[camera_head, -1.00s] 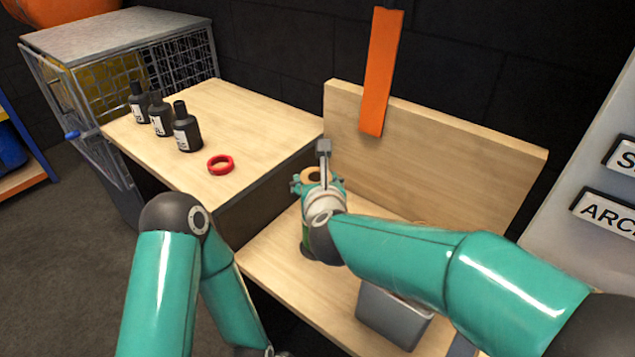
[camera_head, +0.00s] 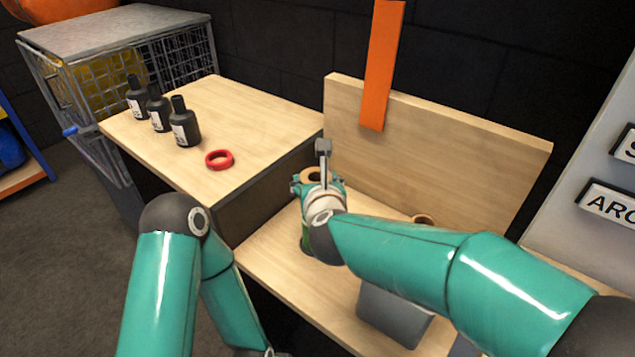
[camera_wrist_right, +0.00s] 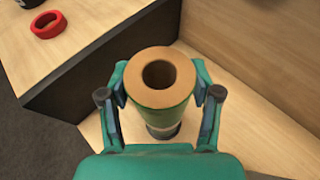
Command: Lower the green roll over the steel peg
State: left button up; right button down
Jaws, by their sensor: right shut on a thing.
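In the right wrist view the green roll (camera_wrist_right: 160,95) stands roughly upright between the fingers of my right gripper (camera_wrist_right: 160,100), which is shut on it. Its tan end with a dark central hole faces the camera. A dark round base (camera_wrist_right: 162,132) shows just below the roll; I cannot tell how far apart they are. In the head view my right gripper (camera_head: 318,181) holds the roll (camera_head: 305,235) over the lower wooden bench, mostly hidden by my arm. The steel peg cannot be made out. My left gripper is out of view.
A red ring (camera_head: 219,160) and several black bottles (camera_head: 184,122) stand on the higher wooden top at left. A grey bin (camera_head: 393,318) is at the bench front, and a tan ring-shaped end (camera_head: 423,219) shows behind my right arm. A wooden backboard (camera_head: 450,150) rises behind.

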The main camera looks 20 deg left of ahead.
jog(key=shift+c, duration=1)
grip_release()
jog(key=shift+r, duration=0.1)
jog(key=shift+o, duration=0.2)
jog(key=shift+f, duration=0.2)
jog(key=shift+s+r, duration=0.1)
jog(key=shift+s, duration=0.05)
jog(key=v, duration=1.1)
jog(key=shift+s+d, duration=0.25)
jog(key=shift+r, duration=0.1)
